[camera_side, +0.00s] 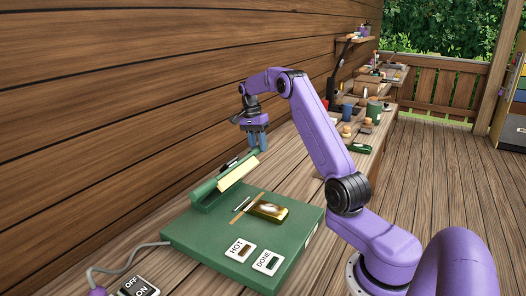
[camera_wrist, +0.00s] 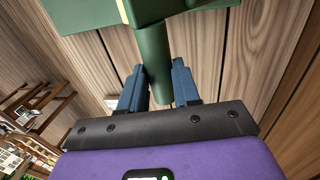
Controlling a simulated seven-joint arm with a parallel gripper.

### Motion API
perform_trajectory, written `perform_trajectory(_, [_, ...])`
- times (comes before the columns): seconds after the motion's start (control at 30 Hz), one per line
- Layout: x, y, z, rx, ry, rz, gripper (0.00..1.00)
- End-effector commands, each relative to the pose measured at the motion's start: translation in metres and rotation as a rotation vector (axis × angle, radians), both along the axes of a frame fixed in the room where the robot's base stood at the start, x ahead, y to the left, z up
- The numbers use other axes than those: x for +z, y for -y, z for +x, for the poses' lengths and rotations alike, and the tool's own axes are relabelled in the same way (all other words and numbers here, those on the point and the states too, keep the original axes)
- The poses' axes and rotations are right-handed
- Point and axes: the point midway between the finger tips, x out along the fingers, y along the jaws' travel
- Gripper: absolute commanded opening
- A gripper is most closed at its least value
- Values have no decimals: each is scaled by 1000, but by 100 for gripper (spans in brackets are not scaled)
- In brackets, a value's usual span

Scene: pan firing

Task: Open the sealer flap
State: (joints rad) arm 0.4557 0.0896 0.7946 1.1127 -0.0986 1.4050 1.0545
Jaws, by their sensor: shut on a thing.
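The green sealer (camera_side: 190,241) sits on the wooden bench with its flap (camera_side: 230,176) tilted up from the base, the free end higher than the hinge end. A cream strip shows along the flap. My gripper (camera_side: 257,146) is at the flap's raised end. In the wrist view its blue fingers (camera_wrist: 158,80) are shut on the green round handle (camera_wrist: 153,47) of the flap, one finger on each side. A small dark pouch with a pale window (camera_side: 269,210) lies on the sealer's top, beside a thin brown strip.
HOT (camera_side: 240,249) and DONE (camera_side: 268,262) labels are on the sealer's front. An ON/OFF switch (camera_side: 139,287) on a cord lies at lower left. Cups and jars (camera_side: 374,112) stand farther along the bench. The wooden wall (camera_side: 120,100) runs behind the bench.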

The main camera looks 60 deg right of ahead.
Motion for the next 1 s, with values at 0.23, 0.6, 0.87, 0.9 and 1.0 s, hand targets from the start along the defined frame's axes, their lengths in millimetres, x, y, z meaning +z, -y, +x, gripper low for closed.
perform_trajectory(0.23, [-1,-7,22,12,25,-2,0])
perform_trajectory(0.6, [-1,-8,26,13,20,1,0])
perform_trajectory(0.87, [-1,-9,25,13,17,4,45])
perform_trajectory(0.9, [-1,-8,25,13,17,4,57])
perform_trajectory(1.0, [0,-6,24,11,18,2,57])
